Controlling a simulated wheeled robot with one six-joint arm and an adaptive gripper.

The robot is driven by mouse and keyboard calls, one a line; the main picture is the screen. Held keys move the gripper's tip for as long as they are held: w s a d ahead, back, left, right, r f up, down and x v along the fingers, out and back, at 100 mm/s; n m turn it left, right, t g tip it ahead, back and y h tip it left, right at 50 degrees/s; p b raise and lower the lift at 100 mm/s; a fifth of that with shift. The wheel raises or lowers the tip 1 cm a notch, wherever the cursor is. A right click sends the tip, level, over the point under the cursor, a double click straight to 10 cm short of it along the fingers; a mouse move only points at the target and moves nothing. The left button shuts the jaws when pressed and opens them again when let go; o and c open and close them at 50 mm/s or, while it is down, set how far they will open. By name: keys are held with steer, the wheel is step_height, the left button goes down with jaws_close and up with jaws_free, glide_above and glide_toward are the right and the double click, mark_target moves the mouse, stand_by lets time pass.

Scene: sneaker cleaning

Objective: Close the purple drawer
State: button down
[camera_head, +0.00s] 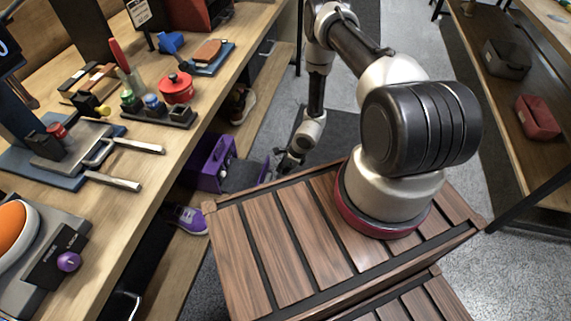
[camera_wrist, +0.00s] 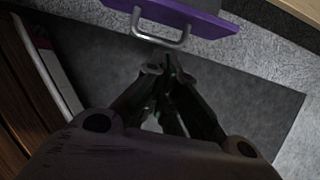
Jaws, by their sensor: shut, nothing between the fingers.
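The purple drawer (camera_head: 247,177) stands pulled out from a purple box (camera_head: 210,160) on the shelf under the workbench at the left. In the wrist view, the drawer's purple front (camera_wrist: 190,14) shows at the top, with its grey metal handle (camera_wrist: 160,32) below it. My gripper (camera_head: 284,163) is shut and empty, beside the drawer front. In the wrist view my gripper (camera_wrist: 167,65) points toward the handle, with its fingertips close to it. I cannot tell whether they touch.
A purple sneaker (camera_head: 188,219) sits on the lower shelf in front of the purple box. The workbench (camera_head: 172,147) above carries a red pot (camera_head: 176,88) and tools. A dark mat (camera_head: 330,130) covers the floor behind my gripper.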

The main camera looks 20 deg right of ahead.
steer(key=shift+w+a+f, duration=0.8)
steer(key=shift+a+f, duration=0.05)
steer(key=shift+a, duration=0.25)
steer(key=shift+w+a+f, duration=0.75)
steer(key=shift+a+f, duration=0.05)
steer(key=shift+a, duration=0.25)
